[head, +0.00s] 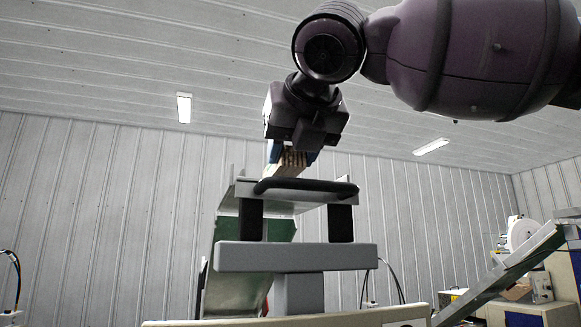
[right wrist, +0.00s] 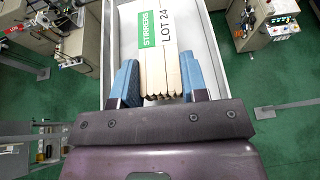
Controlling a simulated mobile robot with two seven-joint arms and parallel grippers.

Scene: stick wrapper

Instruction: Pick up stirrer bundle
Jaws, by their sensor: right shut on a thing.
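The stirrer bundle (right wrist: 158,48) is a pack of pale wooden sticks with a white and green label reading "STIRRERS LOT 24". My right gripper (right wrist: 160,80) has its blue fingers on either side of the bundle and is shut on it. In the head view the bundle's stick ends (head: 291,160) show between the fingers of my right gripper (head: 290,152), just above the metal tray with a black handle (head: 305,186). Whether the bundle touches the tray is hard to tell. My left gripper is not in view.
A pale channel (right wrist: 205,60) lies under the bundle in the right wrist view, with walls on both sides. A machine (right wrist: 268,20) stands to the right over green floor. In the head view a slanted conveyor (head: 510,262) and a white reel (head: 521,234) stand at right.

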